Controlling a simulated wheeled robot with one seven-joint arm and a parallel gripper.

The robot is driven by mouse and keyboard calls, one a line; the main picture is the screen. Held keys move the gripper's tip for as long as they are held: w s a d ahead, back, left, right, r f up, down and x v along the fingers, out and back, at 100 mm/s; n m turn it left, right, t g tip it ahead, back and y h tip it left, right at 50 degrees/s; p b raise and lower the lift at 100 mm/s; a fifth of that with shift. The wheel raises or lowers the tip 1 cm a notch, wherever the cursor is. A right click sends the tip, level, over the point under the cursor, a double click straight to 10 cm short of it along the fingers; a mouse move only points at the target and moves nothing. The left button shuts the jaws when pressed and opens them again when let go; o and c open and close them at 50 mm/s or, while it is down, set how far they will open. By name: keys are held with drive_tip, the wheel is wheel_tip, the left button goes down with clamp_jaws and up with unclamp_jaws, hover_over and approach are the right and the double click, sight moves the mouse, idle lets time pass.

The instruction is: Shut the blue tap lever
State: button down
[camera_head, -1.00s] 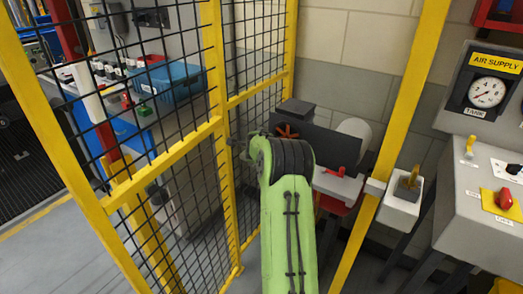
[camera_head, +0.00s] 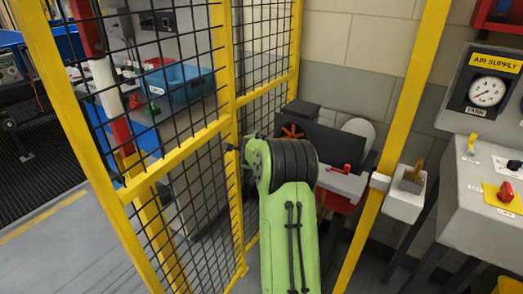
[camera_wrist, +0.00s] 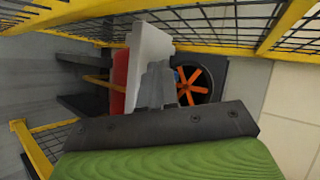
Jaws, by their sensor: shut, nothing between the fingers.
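I cannot make out a clear blue tap lever in the head view. In the wrist view a small bluish patch (camera_wrist: 178,75) shows beside an orange-spoked handwheel (camera_wrist: 190,86), partly hidden; I cannot tell if it is the lever. The handwheel also shows in the head view (camera_head: 292,131), left of a red lever (camera_head: 346,169) on a grey ledge (camera_head: 338,182).
Yellow-framed mesh fencing (camera_head: 180,150) stands close on the left of my arm. A yellow post (camera_head: 392,130) with a grey box (camera_head: 405,198) stands on the right. Beyond it is the air supply panel (camera_head: 490,170). A blue bin (camera_head: 182,85) lies behind the mesh.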

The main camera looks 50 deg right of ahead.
drive_tip(key=s+a+r, duration=0.1)
drive_tip(key=a+r, duration=0.2)
drive_tip(key=a, duration=0.3)
drive_tip(key=shift+r+p, duration=0.3)
drive_tip(key=shift+p, duration=0.15)
